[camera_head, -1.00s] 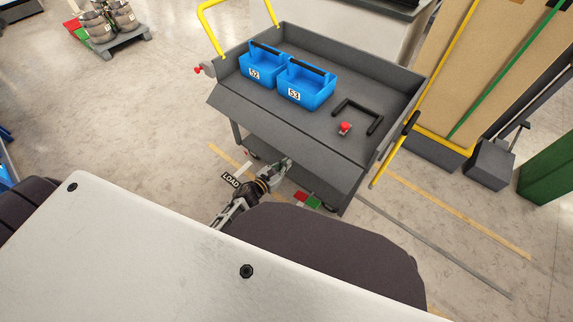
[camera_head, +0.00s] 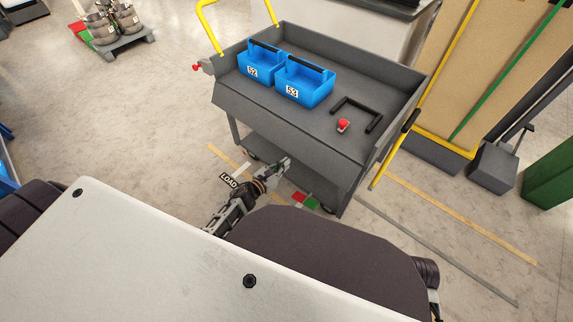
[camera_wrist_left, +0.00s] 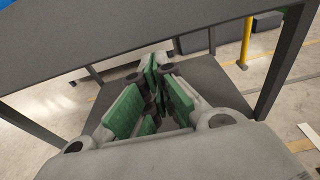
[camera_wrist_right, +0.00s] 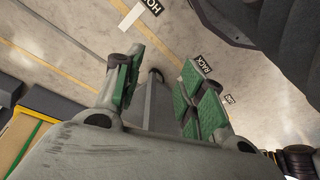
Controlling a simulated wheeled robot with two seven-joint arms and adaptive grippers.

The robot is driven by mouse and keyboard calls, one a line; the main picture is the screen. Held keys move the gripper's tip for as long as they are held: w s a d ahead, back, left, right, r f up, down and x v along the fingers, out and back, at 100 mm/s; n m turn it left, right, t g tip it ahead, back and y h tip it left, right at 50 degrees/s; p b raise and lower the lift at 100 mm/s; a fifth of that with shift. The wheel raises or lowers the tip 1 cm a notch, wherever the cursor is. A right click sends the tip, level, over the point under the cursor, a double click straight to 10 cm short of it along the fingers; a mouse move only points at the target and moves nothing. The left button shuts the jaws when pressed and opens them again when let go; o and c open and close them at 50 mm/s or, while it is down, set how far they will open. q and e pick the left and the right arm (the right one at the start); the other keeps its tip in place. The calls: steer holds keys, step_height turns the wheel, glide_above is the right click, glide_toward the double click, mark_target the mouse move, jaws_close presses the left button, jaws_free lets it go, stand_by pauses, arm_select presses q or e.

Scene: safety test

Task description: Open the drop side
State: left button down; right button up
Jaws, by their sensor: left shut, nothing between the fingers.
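The drop side (camera_head: 275,120) is the long grey panel along the near edge of the cart (camera_head: 395,85). It is folded outward and slopes down from the deck. My left gripper (camera_head: 284,164) is shut and empty, just below the panel's lower edge and in front of the lower shelf. In the left wrist view its green-padded fingers (camera_wrist_left: 160,75) are together, with the panel (camera_wrist_left: 130,35) above them; I cannot tell whether they touch it. A red knob (camera_head: 197,68) sits at the cart's left end. My right gripper (camera_wrist_right: 160,88) is open and empty over the floor.
Blue totes 52 (camera_head: 262,65) and 53 (camera_head: 305,82), a black handle-shaped bar (camera_head: 357,108) and a red button (camera_head: 343,125) are on the deck. A yellow lever (camera_head: 390,155) stands at the cart's right end.

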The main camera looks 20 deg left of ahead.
arm_select(q)
steer(key=p+v, duration=0.1)
steer(key=v, duration=0.7)
steer(key=shift+s, duration=0.35)
arm_select(e)
steer(key=shift+d+f, duration=0.15)
steer(key=shift+f, duration=0.7)
arm_select(q)
steer(key=shift+a, duration=0.15)
arm_select(e)
steer(key=shift+r, duration=0.15)
